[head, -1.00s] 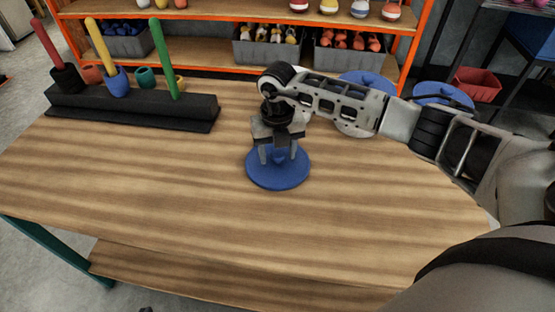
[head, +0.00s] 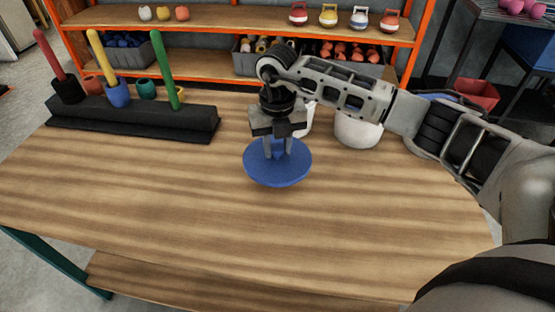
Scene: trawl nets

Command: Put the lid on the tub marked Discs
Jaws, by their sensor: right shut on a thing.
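A round blue lid (head: 262,172) is at the middle of the table, with my right gripper (head: 277,150) above it. The gripper points down and is shut on the lid's raised middle. The lid lies about level and seems a little above the tabletop, though the gap is hard to judge. A white tub (head: 358,132) stands behind my right forearm, which hides its top. Another white tub (head: 304,120) shows partly behind the gripper. I can read no marking on either tub, so I cannot tell which says Discs. My left gripper is not in view.
A black rack (head: 135,122) with red, yellow and green pegs and small coloured rings stands at the table's back left. Orange shelving (head: 220,65) with bins is behind the table. The wooden table (head: 200,220) is clear in front and at left.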

